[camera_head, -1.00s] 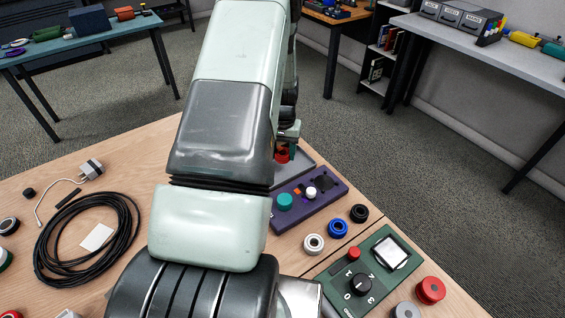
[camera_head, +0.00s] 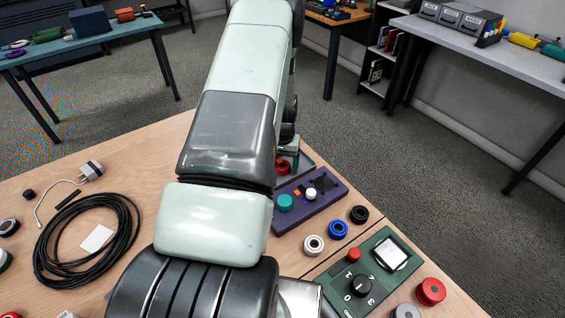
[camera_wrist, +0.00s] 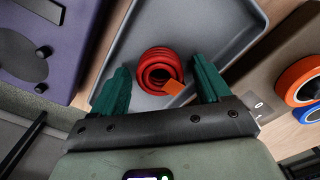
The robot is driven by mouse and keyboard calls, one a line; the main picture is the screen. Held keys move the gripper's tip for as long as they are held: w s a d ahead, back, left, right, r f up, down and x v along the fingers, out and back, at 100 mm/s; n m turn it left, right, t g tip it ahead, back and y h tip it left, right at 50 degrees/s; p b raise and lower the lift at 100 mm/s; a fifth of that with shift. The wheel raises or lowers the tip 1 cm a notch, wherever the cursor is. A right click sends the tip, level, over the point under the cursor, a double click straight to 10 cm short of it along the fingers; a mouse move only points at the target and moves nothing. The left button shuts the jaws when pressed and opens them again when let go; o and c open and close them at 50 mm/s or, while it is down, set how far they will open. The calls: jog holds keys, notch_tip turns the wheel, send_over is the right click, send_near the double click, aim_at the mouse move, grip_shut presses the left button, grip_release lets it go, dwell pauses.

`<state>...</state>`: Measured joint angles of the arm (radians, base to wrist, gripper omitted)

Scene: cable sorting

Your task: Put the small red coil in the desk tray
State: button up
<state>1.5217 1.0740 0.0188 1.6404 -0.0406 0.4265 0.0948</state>
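The small red coil (camera_wrist: 160,66) lies within the grey desk tray (camera_wrist: 215,22) in the wrist view, an orange tag on its near side. It seems to rest on the tray floor. My gripper (camera_wrist: 158,72) is open, one green finger on each side of the coil, with a visible gap at both sides. In the head view the coil (camera_head: 282,168) shows partly behind my arm, and only the right edge of the tray (camera_head: 306,161) is visible.
A purple panel (camera_head: 318,205) with a teal knob stands directly in front of the tray. Black, blue and white rolls, a green control box (camera_head: 335,288) and a larger red roll (camera_head: 431,291) are nearer. A black cable coil (camera_head: 88,238) lies at left.

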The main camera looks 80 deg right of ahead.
aim_at(282, 164)
notch_tip(282, 164, up, 12)
jog(key=shift+r, duration=0.2)
dwell(0.5)
dwell(0.4)
